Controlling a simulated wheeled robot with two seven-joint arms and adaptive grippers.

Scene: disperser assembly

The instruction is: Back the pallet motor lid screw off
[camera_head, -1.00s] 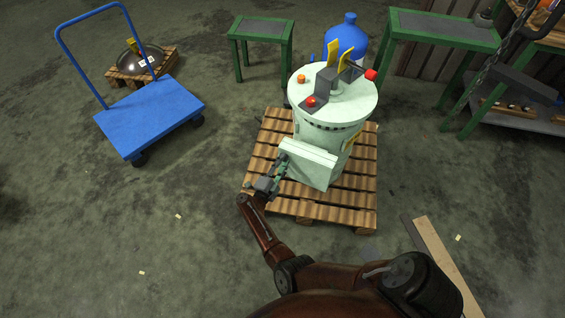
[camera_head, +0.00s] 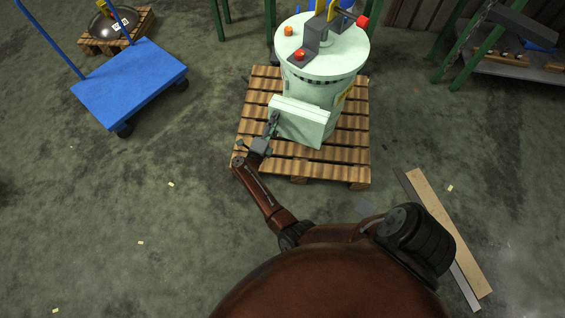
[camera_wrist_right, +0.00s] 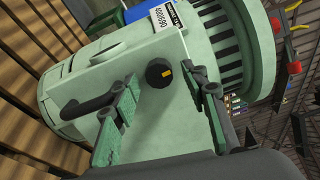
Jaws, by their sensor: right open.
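The pale green motor (camera_head: 322,82) stands upright on the wooden pallet (camera_head: 335,172), with a box-like lid (camera_head: 298,112) on its near side. The lid screw (camera_wrist_right: 158,72) is a round black knob with a yellow mark on the lid face in the right wrist view. My right gripper (camera_wrist_right: 168,92) is open, its two green-padded fingers on either side of the knob in the picture, with no contact visible. In the head view my right gripper (camera_head: 273,124) is at the left side of the lid, and the knob is hidden there. My left gripper is not in view.
A black handle (camera_wrist_right: 90,105) sticks out of the lid beside one finger. A blue trolley (camera_head: 130,85) stands at left, with a small pallet (camera_head: 100,45) behind it. Planks (camera_head: 445,230) lie on the floor at right.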

